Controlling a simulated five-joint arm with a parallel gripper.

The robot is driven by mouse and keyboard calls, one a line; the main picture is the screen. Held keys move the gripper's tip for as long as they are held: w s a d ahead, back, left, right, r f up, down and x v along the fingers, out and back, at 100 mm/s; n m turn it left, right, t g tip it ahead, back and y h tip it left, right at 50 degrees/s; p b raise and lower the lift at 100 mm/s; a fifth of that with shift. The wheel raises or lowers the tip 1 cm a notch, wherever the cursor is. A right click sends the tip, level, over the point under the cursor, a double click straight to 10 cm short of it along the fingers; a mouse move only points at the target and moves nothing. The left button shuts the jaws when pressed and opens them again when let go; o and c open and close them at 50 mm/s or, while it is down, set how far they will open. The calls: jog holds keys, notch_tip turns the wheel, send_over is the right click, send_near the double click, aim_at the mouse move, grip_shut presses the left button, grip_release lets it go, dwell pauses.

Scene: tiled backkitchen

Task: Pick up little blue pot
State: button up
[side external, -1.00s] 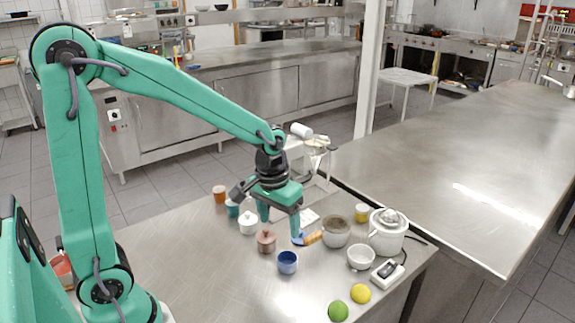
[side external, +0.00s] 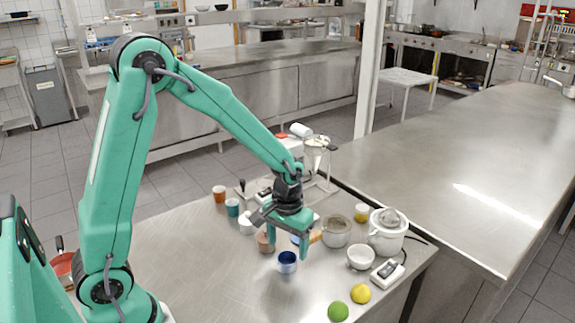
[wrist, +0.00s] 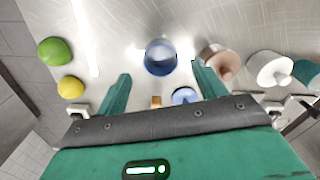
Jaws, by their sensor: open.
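The little blue pot (side external: 287,263) stands upright on the steel table, right of the brown lidded pot (side external: 265,243). In the wrist view the blue pot (wrist: 160,57) lies just beyond and roughly midway between my two fingers. My gripper (side external: 289,245) points down, low over the table, close above and behind the pot in the side view. It is open and empty, as the wide gap between the fingers (wrist: 160,82) shows. I cannot tell whether either finger touches the pot. My gripper partly hides the brown pot in the side view.
A blue-headed item with an orange handle (side external: 315,237) lies close behind my gripper. A grey pot (side external: 337,233), white bowl (side external: 361,257), scale (side external: 387,271), lemon (side external: 361,293) and lime (side external: 338,312) stand to the right.

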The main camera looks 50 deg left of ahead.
aim_at(288, 255)
jog(key=shift+f, duration=0.2)
jog(key=shift+f, duration=2.5)
jog(key=c, duration=1.1)
jog(key=shift+r, duration=0.15)
jog(key=shift+r, duration=0.4)
notch_tip(288, 255, up, 3)
jog(key=shift+f, duration=0.1)
jog(key=s+d+r, duration=0.2)
jog(key=d, duration=0.1)
jog(key=s+d+r, duration=0.2)
jog(key=d, duration=0.1)
jog(key=s+d+r, duration=0.2)
jog(key=d+r, duration=0.1)
jog(key=shift+s+d, duration=0.1)
jog(key=shift+d, duration=0.3)
